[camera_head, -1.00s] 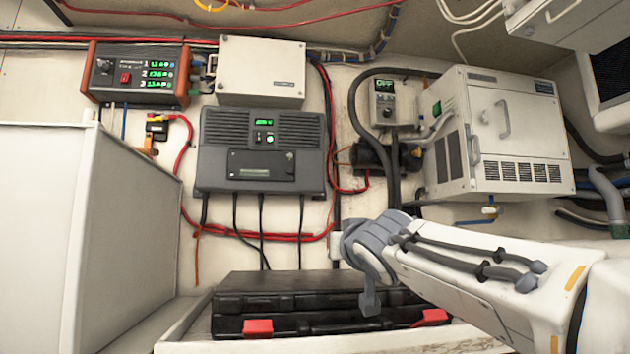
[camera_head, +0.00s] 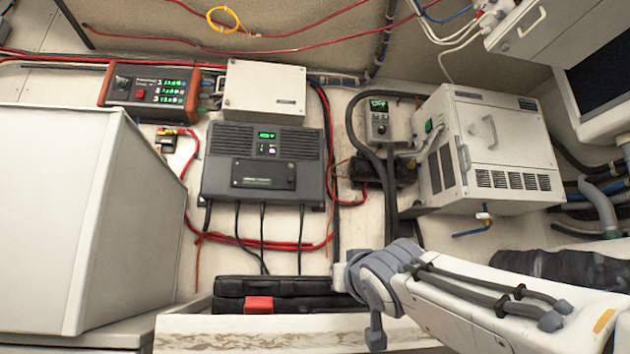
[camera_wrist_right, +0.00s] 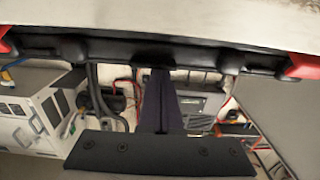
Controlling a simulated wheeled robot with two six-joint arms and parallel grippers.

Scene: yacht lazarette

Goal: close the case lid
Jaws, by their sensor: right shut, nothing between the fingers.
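The black case (camera_head: 328,285) lies low in the head view, behind a pale, worn ledge. A red latch (camera_head: 259,305) shows on its front. Its lid looks low over the base, but I cannot tell whether it is fully closed. In the right wrist view, the case's black front edge (camera_wrist_right: 110,48) spans the top, with red latches at both ends. My right gripper (camera_head: 375,332) is in front of the case's right part and hides it. It is shut and empty, with its dark fingers (camera_wrist_right: 164,80) pointing at the case edge; contact is unclear. My left gripper is not in view.
The pale ledge (camera_head: 250,333) runs along the case's front. A large white box (camera_head: 60,220) stands at left. A grey charger (camera_head: 262,165) with hanging cables and a white unit (camera_head: 490,150) are on the wall behind.

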